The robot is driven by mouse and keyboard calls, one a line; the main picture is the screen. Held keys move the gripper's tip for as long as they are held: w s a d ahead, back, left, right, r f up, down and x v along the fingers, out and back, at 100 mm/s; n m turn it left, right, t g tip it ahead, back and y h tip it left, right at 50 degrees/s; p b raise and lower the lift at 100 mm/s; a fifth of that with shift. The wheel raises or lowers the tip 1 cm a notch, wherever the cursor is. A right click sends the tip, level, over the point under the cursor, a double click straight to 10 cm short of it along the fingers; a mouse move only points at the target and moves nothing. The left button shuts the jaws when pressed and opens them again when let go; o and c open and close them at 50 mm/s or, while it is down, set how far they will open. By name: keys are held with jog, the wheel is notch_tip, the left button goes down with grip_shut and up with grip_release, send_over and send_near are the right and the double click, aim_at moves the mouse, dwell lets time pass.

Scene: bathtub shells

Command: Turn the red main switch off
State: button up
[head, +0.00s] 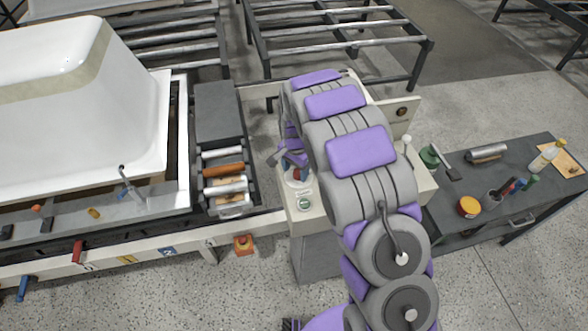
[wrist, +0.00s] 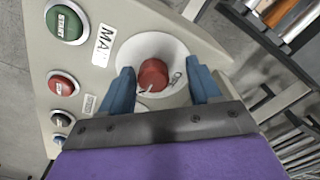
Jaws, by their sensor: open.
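The red main switch (wrist: 153,75) is a round knob on a pale round plate (wrist: 136,50) in the wrist view, with a light mark on its rim. A small metal ring or padlock piece sits on the plate beside it. A partly visible label reading "MA" (wrist: 103,44) is next to it. My gripper (wrist: 161,72) is open, its two blue fingers on either side of the knob. Small gaps seem to show between fingers and knob; contact is not clear. In the head view my gripper (head: 296,163) is over the console (head: 308,225), and my arm hides much of it.
The console also carries a green button (wrist: 66,23), a red button (wrist: 62,84) and smaller controls. A white bathtub shell (head: 75,85) lies on a frame at left. Rollers (head: 224,170) stand beside the console. A dark bench (head: 520,190) with tools is at right.

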jog(key=shift+d+r, duration=0.1)
jog(key=shift+d, duration=0.95)
jog(key=shift+c, duration=0.3)
jog(key=shift+a, duration=0.15)
jog(key=shift+c, duration=1.4)
jog(key=shift+a, duration=0.6)
jog(key=c, duration=0.3)
jog(key=shift+c, duration=0.7)
jog(key=shift+d, duration=0.2)
jog(key=shift+c, duration=1.3)
